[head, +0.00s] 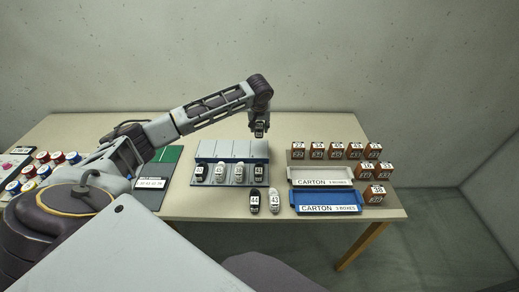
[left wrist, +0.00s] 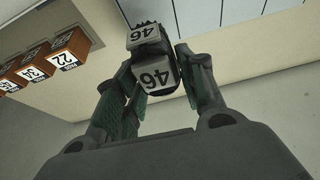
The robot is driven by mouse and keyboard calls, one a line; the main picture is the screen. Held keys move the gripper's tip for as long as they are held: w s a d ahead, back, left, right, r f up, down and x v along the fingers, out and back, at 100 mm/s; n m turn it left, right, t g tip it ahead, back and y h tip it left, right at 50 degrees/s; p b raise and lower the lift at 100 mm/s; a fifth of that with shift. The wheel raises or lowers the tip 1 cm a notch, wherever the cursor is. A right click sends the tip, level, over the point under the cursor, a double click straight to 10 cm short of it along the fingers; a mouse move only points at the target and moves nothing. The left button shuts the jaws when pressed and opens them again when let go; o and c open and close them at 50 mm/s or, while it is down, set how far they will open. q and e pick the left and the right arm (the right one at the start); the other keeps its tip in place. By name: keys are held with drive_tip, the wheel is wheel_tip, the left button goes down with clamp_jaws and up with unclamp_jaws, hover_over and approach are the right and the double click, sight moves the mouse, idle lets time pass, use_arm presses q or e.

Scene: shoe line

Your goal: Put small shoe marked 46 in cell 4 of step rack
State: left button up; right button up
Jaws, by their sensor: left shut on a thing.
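My left gripper (head: 261,122) is shut on the small black shoe marked 46 (left wrist: 157,75), which shows large between the fingers in the left wrist view. In the head view the shoe (head: 260,130) hangs in the air above the back right part of the step rack (head: 232,150). The rack's lower step holds several shoes, black at the left end (head: 199,173) and right end (head: 258,173), white between them (head: 219,173). The back step's cells look empty. I cannot read cell numbers. My right gripper is not in view.
A black shoe marked 44 (head: 254,200) and a white shoe marked 43 (head: 274,200) stand before the rack. A white carton tray (head: 320,173) and a blue one (head: 327,197) lie to the right. Several brown boxes (head: 317,150) stand behind and beside them. A green board (head: 168,155) lies left.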

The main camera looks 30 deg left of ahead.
use_arm(q)
drive_tip(key=shift+a, duration=0.15)
drive_tip(key=shift+f, duration=0.1)
drive_tip(key=shift+f+p, duration=0.35)
drive_tip(key=shift+f, duration=2.75)
drive_tip(key=shift+f, duration=0.1)
drive_tip(key=shift+f, duration=1.75)
drive_tip(key=shift+f, duration=0.1)
drive_tip(key=o, duration=1)
